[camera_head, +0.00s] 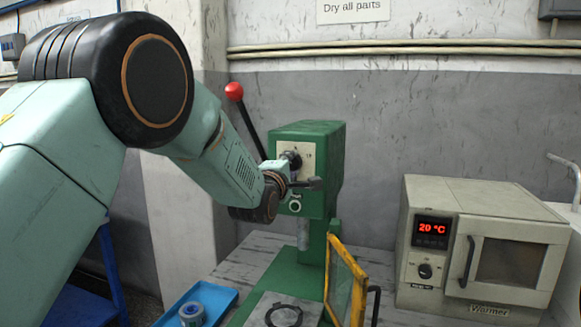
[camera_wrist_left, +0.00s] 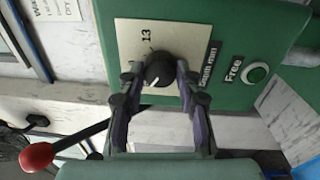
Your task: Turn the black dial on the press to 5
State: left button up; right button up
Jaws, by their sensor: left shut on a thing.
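The green press (camera_head: 318,140) stands on the table in the middle of the head view. Its black dial (camera_wrist_left: 159,70) sits on a pale plate on the green face in the left wrist view, with the number 13 readable beside it. My left gripper (camera_wrist_left: 155,80) has its two fingers on either side of the dial and is shut on it. In the head view my left gripper (camera_head: 298,184) is at the press front, and the wrist partly hides the dial plate. My right gripper is in neither view.
A red-knobbed lever (camera_head: 234,91) rises left of the press head. A yellow-framed guard (camera_head: 345,283) stands in front of the press base. A warmer (camera_head: 482,245) reading 20 °C is at the right. A blue tray (camera_head: 216,297) lies at the lower left.

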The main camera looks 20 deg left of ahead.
pick_arm(q)
jog(key=shift+r, duration=0.35)
jog(key=o, duration=1.2)
jog(key=shift+w+f, duration=0.2)
jog(key=shift+f, duration=0.05)
jog(key=shift+c, duration=0.2)
jog(key=shift+s, duration=0.1)
jog(key=shift+s, duration=0.1)
jog(key=s, duration=1.2)
jog(key=shift+f, duration=0.35)
jog(key=shift+w, duration=0.1)
